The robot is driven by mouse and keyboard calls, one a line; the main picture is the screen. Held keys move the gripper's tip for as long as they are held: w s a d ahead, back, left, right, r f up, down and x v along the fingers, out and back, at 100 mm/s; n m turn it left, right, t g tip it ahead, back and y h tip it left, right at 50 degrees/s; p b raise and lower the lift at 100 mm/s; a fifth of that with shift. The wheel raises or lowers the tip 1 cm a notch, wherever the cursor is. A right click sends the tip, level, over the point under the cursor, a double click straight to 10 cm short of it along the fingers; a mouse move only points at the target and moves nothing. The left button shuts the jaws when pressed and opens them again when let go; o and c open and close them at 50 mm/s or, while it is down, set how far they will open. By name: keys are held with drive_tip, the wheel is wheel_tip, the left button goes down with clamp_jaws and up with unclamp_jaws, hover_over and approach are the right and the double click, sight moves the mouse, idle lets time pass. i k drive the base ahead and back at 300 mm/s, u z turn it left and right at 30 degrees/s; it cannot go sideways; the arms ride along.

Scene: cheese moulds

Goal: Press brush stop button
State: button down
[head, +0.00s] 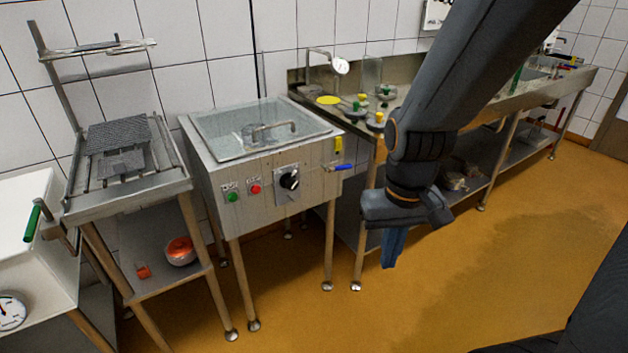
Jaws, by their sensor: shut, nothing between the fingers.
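A square steel basin unit (213,177) on legs stands left of centre. Its front panel carries a green button (233,197), a red button (255,189) just right of it, and a black rotary knob (290,181) further right. Small labels above the buttons are too small to read. My gripper (390,262) hangs right of the panel, pointing down over the floor, apart from the unit. Its blue-grey fingers are together and empty. Nothing hides the buttons.
A blue-handled valve (338,167) sticks out at the unit's right side. A rack table (150,182) stands left, with a red-and-white bowl (180,251) on its lower shelf. A long steel counter (500,104) runs along the right wall. The yellow floor (470,290) in front is open.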

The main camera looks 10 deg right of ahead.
sight(256, 190)
drive_tip(key=z, duration=1.2)
drive_tip(key=k, duration=0.75)
drive_tip(key=u, duration=1.4)
drive_tip(key=i, duration=0.5)
drive_tip(key=u, duration=0.05)
